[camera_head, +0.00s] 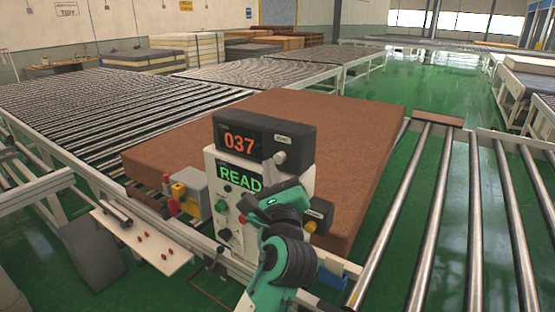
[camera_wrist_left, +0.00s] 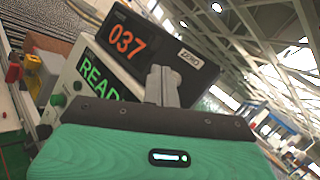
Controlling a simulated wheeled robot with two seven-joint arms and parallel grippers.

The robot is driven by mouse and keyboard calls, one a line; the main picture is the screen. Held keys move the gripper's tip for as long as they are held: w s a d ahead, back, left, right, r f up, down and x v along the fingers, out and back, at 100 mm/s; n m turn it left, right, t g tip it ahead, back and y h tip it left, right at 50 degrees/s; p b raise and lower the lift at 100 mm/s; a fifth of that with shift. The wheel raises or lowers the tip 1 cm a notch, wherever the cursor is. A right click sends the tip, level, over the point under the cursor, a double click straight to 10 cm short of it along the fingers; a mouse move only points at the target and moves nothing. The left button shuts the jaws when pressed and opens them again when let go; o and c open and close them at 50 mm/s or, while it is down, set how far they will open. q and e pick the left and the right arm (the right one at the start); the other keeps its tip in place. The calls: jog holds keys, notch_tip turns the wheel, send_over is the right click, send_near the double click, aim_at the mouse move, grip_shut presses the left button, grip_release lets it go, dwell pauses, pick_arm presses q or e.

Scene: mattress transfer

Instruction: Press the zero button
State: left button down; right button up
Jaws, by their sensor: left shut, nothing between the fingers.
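A dark display box (camera_head: 225,122) shows red digits 037 and carries a ZERO label (camera_head: 283,140) with a round pale button (camera_head: 280,157) below it. The box also shows in the left wrist view (camera_wrist_left: 127,38), with the label (camera_wrist_left: 188,55) at its right side. My left gripper (camera_head: 269,173) is shut and empty, its fingers just left of and below the button in the head view. In the left wrist view the shut fingers (camera_wrist_left: 161,84) stand in front of the box and hide the button. I cannot tell whether they touch it. My right gripper is not in view.
The box sits on a white control panel (camera_head: 222,170) with a green READ display and knobs. A brown mattress (camera_head: 350,125) lies behind it. A yellow-and-grey switch box (camera_head: 190,190) stands at left, a small dark box (camera_head: 319,211) at right. Roller conveyors (camera_head: 474,220) flank the panel.

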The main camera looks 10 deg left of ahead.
pick_arm(q)
jog(key=shift+w, duration=0.1)
dwell(0.5)
jog(key=shift+w+d+p, duration=0.15)
jog(key=shift+w+p, duration=0.15)
jog(key=shift+p, duration=0.05)
jog(key=shift+w+d, duration=0.25)
jog(key=shift+w, duration=0.55)
dwell(0.9)
jog(key=shift+s, duration=0.1)
jog(key=shift+s+a+p, duration=0.2)
jog(key=shift+s+p, duration=0.15)
jog(key=shift+s, duration=0.2)
jog(key=shift+s+a+p, duration=0.2)
jog(key=shift+s+p, duration=0.1)
jog(key=shift+s, duration=0.25)
